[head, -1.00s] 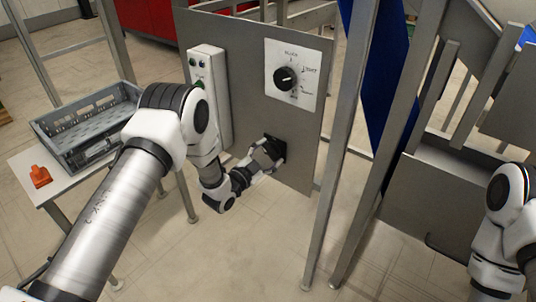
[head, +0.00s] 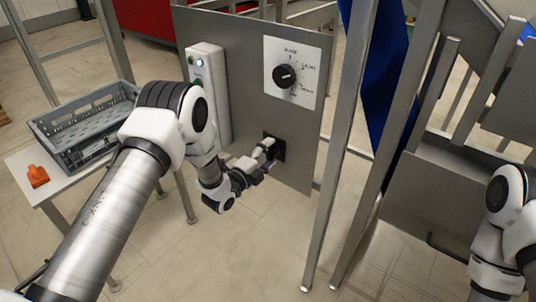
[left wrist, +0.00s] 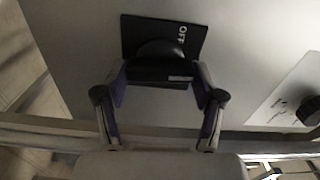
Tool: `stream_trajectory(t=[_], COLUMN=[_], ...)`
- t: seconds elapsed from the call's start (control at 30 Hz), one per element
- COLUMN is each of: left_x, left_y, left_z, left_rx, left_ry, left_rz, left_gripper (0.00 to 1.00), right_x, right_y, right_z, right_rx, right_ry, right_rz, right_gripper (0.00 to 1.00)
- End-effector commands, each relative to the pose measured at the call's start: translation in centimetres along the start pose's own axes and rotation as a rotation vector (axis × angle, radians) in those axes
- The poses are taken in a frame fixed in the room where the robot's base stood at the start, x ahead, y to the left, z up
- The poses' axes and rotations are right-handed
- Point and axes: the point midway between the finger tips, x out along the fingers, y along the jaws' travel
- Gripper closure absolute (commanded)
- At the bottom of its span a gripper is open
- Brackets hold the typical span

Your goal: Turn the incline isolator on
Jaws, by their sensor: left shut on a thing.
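The incline isolator is a black square plate (head: 280,151) with a rotary handle, low on the grey panel. In the left wrist view the plate (left wrist: 137,38) shows a white OFF label at its right side, and the black handle (left wrist: 158,70) stands out from it. My left gripper (head: 267,145) is at the isolator. In the left wrist view its fingers (left wrist: 161,82) are on both sides of the handle and shut on it. The handle's exact pointing is hard to read. My right arm shows at the right edge, but its gripper is out of view.
A selector dial (head: 285,76) on a white plate is above the isolator. A white control box (head: 209,95) with buttons is left of it. A grey crate (head: 75,143) and an orange object (head: 38,176) are on a table at left. Metal posts stand at right.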

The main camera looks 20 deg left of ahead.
Motion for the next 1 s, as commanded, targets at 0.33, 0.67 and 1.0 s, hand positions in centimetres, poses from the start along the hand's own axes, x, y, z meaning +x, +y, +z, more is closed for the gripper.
stream_trajectory(t=[0.33,0.67,1.0], left_x=[0.01,0.00,0.00], left_y=[0.06,0.07,0.07], left_z=[-0.04,-0.05,-0.02], left_rx=[0.083,0.086,0.085], left_ry=[0.001,0.001,0.001], left_rz=[0.000,0.001,0.001], left_gripper=[0.66,0.66,0.06], right_x=[0.14,0.14,0.14], right_y=[0.00,0.00,0.00], right_z=[0.00,0.00,0.00], right_rx=[0.000,0.000,0.000], right_ry=[0.000,0.000,0.000], right_rz=[0.000,0.000,0.000], right_gripper=[0.60,0.60,0.60])
